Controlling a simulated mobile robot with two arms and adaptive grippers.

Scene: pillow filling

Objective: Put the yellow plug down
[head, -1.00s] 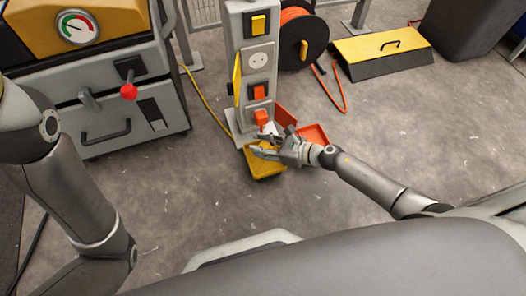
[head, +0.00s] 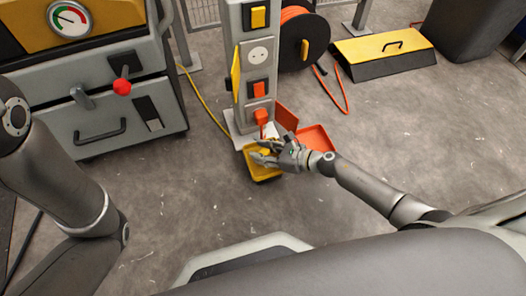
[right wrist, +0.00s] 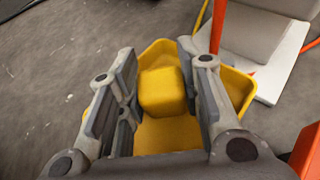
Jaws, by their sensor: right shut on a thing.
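The yellow plug (right wrist: 163,92) is a blocky yellow piece between the fingers of my right gripper (right wrist: 158,85) in the right wrist view. The gripper is shut on it. The yellow tray (right wrist: 165,135) lies under and around the plug in that view; whether the plug touches its floor I cannot tell. In the head view my right gripper (head: 264,152) is over the yellow tray (head: 250,160), at the foot of the grey socket post (head: 262,75), and the fingers hide most of the plug. My left arm shows at the left, but its gripper is out of view.
An orange tray (head: 318,138) sits right beside the yellow one. An orange plug (head: 261,117) is at the post's lower socket. A machine with a red-knobbed lever (head: 122,87) stands at left. A cable reel (head: 304,40) and yellow-lidded box (head: 383,45) are behind. Front floor is clear.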

